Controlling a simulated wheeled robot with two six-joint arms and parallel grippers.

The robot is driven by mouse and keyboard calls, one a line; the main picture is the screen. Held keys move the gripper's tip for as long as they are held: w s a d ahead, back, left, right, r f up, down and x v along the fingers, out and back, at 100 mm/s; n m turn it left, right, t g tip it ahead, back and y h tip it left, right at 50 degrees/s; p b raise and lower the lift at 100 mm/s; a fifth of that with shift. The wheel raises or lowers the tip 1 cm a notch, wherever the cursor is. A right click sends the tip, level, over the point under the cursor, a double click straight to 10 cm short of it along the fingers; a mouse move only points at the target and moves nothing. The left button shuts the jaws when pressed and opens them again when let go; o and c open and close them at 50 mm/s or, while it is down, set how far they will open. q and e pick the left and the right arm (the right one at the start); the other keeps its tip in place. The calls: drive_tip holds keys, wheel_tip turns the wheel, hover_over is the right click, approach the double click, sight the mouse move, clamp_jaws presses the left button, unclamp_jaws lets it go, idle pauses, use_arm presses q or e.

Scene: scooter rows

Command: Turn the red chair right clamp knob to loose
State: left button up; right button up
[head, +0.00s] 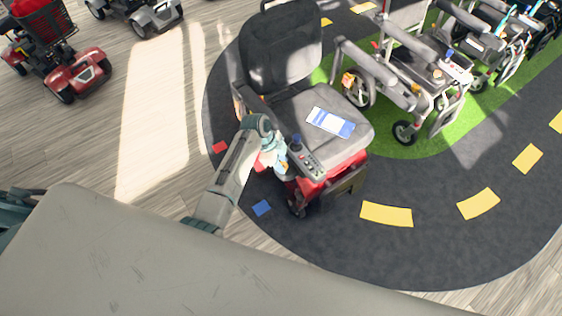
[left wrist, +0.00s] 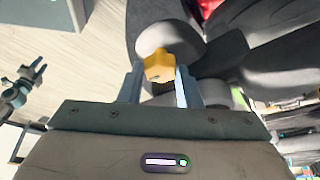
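The red chair (head: 318,186) is a powered wheelchair with a grey seat and a red base, standing on the dark track in the head view. A yellow lobed knob (left wrist: 159,66) shows in the left wrist view, between the tips of my left gripper (left wrist: 160,76). The two fingers stand apart on either side of it, very close; I cannot tell whether they touch it. In the head view my left gripper (head: 279,162) is at the chair's near side, beside the joystick panel (head: 306,160), and mostly hides the knob. My right gripper is in neither view.
A blue-and-white card (head: 330,122) lies on the chair's seat. Several other wheelchairs (head: 420,75) stand on green floor to the right. A red scooter (head: 60,62) is at upper left. Open floor lies left of the track.

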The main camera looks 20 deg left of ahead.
use_arm(q)
drive_tip(key=c, duration=0.4)
